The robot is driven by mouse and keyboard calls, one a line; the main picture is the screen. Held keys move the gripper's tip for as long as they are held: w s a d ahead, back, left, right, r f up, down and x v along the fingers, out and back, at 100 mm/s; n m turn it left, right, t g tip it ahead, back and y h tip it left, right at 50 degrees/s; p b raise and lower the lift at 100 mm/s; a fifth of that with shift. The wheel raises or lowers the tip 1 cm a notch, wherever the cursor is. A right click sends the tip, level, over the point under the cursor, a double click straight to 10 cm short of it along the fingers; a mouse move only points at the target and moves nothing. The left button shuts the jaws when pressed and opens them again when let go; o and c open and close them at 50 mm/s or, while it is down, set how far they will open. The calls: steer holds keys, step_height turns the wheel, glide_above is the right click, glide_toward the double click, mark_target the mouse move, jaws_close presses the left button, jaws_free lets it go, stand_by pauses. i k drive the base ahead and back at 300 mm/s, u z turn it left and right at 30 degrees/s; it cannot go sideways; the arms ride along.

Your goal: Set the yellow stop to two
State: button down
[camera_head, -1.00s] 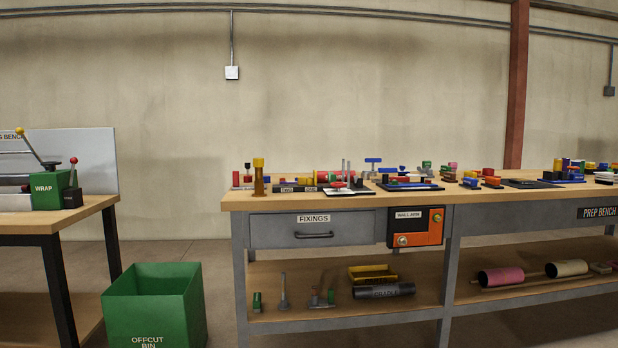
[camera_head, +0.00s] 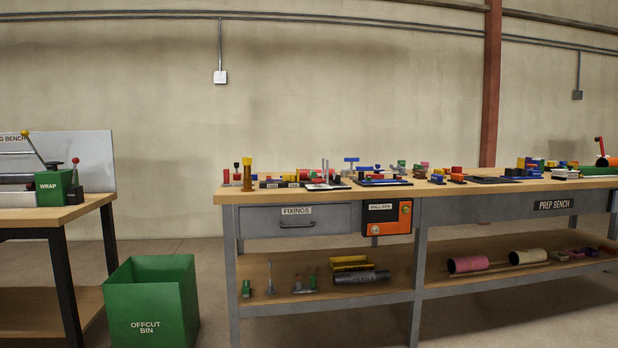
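A yellow-topped upright post (camera_head: 247,174) stands near the left front edge of the prep bench (camera_head: 450,191). It may be the yellow stop, but at this size I cannot tell for sure. A low dark bar (camera_head: 286,184) with small white labels lies just to its right; the labels are too small to read now. My gripper is not in view.
An orange-fronted box (camera_head: 388,218) hangs under the bench top beside the fixings drawer (camera_head: 297,221). A green offcut bin (camera_head: 150,303) stands on the floor between this bench and the wrapping bench (camera_head: 55,213) at left. Many small coloured parts crowd the bench top.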

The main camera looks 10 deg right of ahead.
mark_target(286, 176)
steer(key=z, duration=0.55)
steer(key=i, duration=0.55)
steer(key=z, duration=0.55)
steer(key=i, duration=0.95)
steer(key=u, duration=0.05)
